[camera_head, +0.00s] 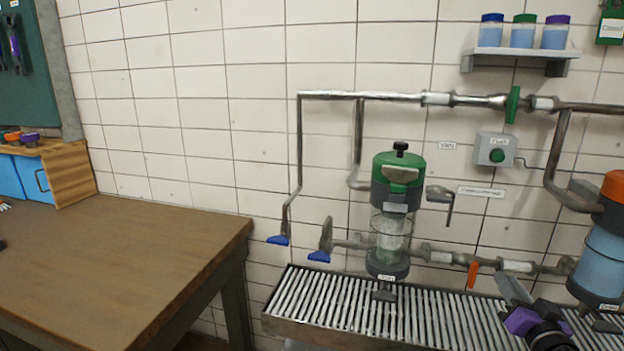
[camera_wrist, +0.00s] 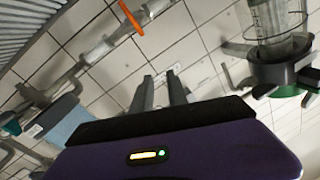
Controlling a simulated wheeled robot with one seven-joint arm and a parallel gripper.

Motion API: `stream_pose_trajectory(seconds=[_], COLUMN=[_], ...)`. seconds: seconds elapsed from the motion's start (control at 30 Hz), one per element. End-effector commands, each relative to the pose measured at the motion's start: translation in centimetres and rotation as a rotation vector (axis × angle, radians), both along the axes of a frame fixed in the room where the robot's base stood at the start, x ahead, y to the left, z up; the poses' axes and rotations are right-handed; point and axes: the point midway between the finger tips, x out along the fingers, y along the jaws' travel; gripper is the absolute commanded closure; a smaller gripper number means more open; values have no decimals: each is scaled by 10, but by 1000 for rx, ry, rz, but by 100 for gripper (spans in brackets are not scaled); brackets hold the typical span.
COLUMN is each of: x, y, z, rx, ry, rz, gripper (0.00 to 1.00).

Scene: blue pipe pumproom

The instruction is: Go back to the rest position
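My gripper (camera_head: 511,288) is at the lower right of the head view, in front of the slatted grate, with its purple and black body low in the picture. In the wrist view its two grey fingers (camera_wrist: 160,84) stand apart with nothing between them, so it is open and empty. The fingers point toward the tiled wall and touch nothing that I can see.
A wooden table (camera_head: 110,260) stands left, largely bare.

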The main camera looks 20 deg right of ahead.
Motion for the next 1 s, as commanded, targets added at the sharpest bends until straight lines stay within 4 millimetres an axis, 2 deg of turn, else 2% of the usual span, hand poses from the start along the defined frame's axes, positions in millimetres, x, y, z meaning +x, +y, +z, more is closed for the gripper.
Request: stream_pose_trajectory(seconds=[0.03, 0.1, 0.37, 0.7, 1.0], x=[-11, -26, -90, -182, -265], y=[20, 43, 133, 248, 329], z=[-14, -26, -49, -46, -38], rx=[-10, -35, -136, -255, -315], ry=[10, 14, 26, 58, 163], rz=[-10, -25, -20, 104, 289], gripper=[81, 81, 81, 81, 81])
